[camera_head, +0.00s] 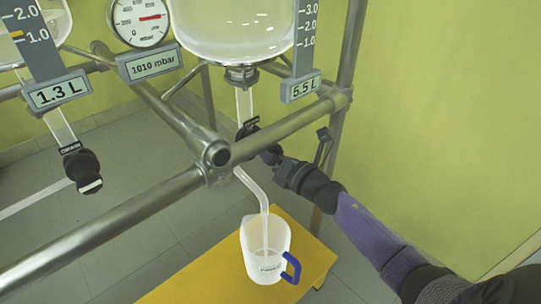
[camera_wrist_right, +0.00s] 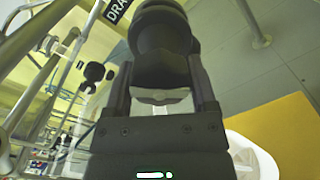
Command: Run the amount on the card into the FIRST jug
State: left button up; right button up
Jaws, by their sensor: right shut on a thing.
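A clear jug (camera_head: 262,240) with a blue handle stands upright on a yellow platform (camera_head: 205,275). A bent, pale outlet tube (camera_head: 252,187) ends over it, and a thin pale line runs from there down into the jug; I cannot tell whether it is liquid. A glass vessel (camera_head: 235,28) hangs above, with a 5.5 L display (camera_head: 301,87). My right gripper (camera_head: 273,156) is shut on the black drain valve knob (camera_wrist_right: 165,35) below this vessel. The jug's rim (camera_wrist_right: 255,150) also shows in the right wrist view. My left gripper and the card are not in view.
A second vessel (camera_head: 35,40) at the left has a 1.3 L display (camera_head: 58,92) and a black drain valve (camera_head: 83,172). A round gauge (camera_head: 140,20) sits above a 1010 mbar display (camera_head: 151,64). Metal frame tubes (camera_head: 110,228) cross before the valves.

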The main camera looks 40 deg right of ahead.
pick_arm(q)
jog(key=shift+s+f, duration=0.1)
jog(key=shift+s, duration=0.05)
pick_arm(e)
jog(key=shift+f+n, duration=0.1)
jog(key=shift+n, duration=0.3)
jog(key=o, duration=1.2)
jog(key=shift+c, duration=0.2)
jog(key=shift+s, duration=0.35)
pick_arm(q)
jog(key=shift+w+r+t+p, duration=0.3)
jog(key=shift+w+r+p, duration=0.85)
jog(key=shift+p, duration=0.35)
pick_arm(e)
jog(key=s, duration=0.9)
jog(key=shift+d, duration=0.4)
